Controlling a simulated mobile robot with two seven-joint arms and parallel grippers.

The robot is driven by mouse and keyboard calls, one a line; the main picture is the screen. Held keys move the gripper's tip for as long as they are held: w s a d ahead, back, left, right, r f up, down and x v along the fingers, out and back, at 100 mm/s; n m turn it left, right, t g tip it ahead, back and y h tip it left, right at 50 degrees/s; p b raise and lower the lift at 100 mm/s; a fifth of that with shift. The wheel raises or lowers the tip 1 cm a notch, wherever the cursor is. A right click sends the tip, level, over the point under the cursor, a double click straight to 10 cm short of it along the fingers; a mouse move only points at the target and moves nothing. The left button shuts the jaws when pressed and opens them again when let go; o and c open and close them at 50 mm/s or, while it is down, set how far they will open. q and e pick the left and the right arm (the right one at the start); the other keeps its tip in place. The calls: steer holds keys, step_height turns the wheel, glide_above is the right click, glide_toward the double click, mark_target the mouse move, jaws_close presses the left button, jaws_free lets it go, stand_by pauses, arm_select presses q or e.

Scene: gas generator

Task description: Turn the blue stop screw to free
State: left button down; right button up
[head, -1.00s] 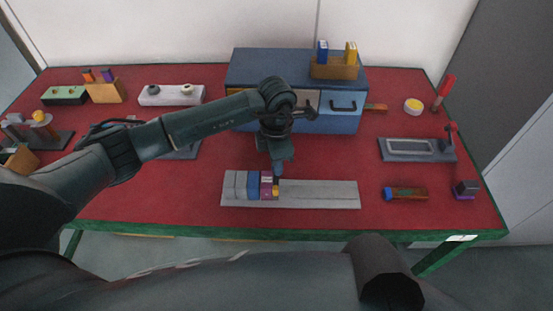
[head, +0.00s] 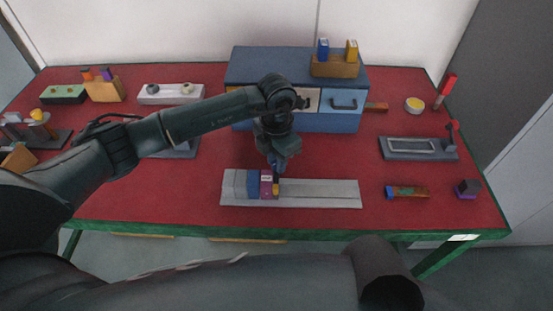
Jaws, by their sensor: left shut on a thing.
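A light grey rail (head: 325,194) lies on the red table near its front edge. On its left half stand a grey block (head: 235,184), a blue block (head: 253,184), a purple block (head: 266,185) and a small yellow piece (head: 276,191), side by side. My left gripper (head: 277,170) points down over the right end of this row. It is shut on a small blue part, which looks like the blue stop screw (head: 277,167). The fingers hide most of it, so its turn position cannot be told. My right gripper is not in view.
A blue drawer cabinet (head: 250,68) stands behind my left arm, with a brown box (head: 336,70) on top. To the right are a grey tray-like fixture (head: 390,155), a brown and blue cylinder (head: 408,192) and a dark block (head: 468,187). The rail's right half is bare.

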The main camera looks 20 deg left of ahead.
arm_select(q)
steer(key=shift+n, duration=0.9)
steer(key=n, duration=0.4)
steer(key=shift+n, duration=0.3)
steer(key=n, duration=0.4)
steer(key=shift+n, duration=0.8)
steer(key=c, duration=1.2)
jaws_free()
